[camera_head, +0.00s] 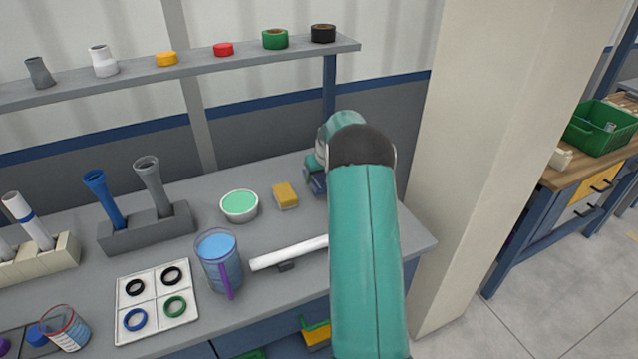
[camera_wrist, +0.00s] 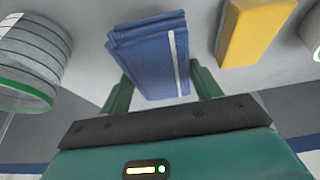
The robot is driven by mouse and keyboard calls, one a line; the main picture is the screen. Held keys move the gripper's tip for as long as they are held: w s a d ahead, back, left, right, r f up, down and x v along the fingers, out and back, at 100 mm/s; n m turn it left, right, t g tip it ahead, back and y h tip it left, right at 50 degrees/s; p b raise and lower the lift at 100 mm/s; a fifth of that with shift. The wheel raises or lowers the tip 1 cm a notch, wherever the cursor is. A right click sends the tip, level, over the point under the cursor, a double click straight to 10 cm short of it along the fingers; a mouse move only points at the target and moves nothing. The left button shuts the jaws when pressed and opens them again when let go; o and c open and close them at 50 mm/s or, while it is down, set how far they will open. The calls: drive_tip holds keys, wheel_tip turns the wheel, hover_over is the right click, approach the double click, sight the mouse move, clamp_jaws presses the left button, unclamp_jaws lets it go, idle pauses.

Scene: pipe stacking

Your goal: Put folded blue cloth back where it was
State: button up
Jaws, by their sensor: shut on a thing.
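The folded blue cloth (camera_wrist: 150,52), with a white stripe near one edge, sits between the two teal fingers of my gripper (camera_wrist: 160,84) in the wrist view. My gripper is shut on it. In the head view a small blue part of the cloth (camera_head: 317,184) shows left of my arm, near the back of the grey workbench (camera_head: 262,172). My arm hides most of the gripper there. I cannot tell whether the cloth touches the bench.
A yellow sponge (camera_head: 285,195) lies beside the cloth, with a bowl (camera_head: 239,207) of green content farther left. A white ribbed container (camera_wrist: 32,60) is on the cloth's other side. A white pipe (camera_head: 290,253) and blue-filled jug (camera_head: 219,262) stand nearer. A beige pillar (camera_head: 480,130) rises at right.

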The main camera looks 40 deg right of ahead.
sight(319, 183)
drive_tip(key=shift+w+f, duration=0.25)
drive_tip(key=shift+f, duration=0.05)
drive_tip(key=shift+w+d+f, duration=0.1)
drive_tip(key=shift+d+f, duration=0.05)
drive_tip(key=shift+f, duration=1.45)
drive_tip(key=shift+f, duration=0.15)
drive_tip(key=o, duration=1)
drive_tip(key=shift+c, duration=0.2)
